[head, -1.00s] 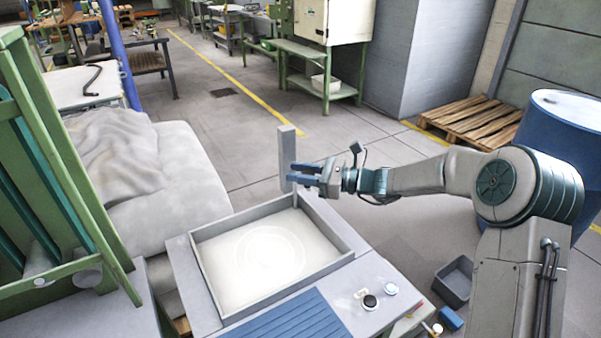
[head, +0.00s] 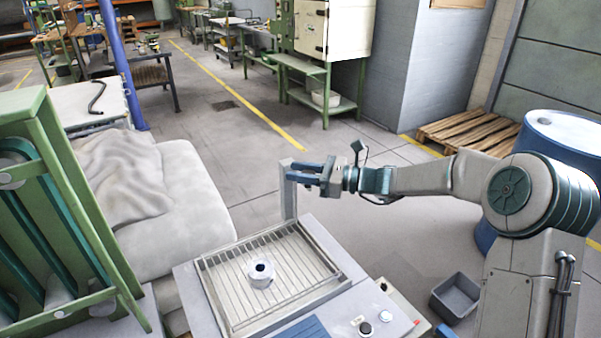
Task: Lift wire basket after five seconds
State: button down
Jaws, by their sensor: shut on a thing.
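The wire basket (head: 225,293) shows as a grille of thin bars inside the grey rectangular tank (head: 212,302). A short metal part (head: 261,281) with a dark round hole sits on the bars. A grey upright post (head: 289,204) rises at the tank's far edge. My gripper (head: 297,173) has blue fingers and is shut at the top of this post, seemingly on it as a handle. The exact contact of the fingertips is too small to see. How the post joins the basket is hidden.
A green rack (head: 80,215) stands close on the left. A grey bin (head: 455,297) and a blue barrel (head: 530,150) are on the right. Floor behind the tank is open.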

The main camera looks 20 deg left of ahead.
jog(key=c, duration=1)
grip_release()
jog(key=shift+r, duration=0.4)
jog(key=shift+c, duration=0.2)
jog(key=shift+f, duration=0.15)
jog(key=shift+d, duration=0.1)
jog(key=w+d+b, duration=0.1)
jog(key=d, duration=1.2)
jog(key=shift+d, duration=0.35)
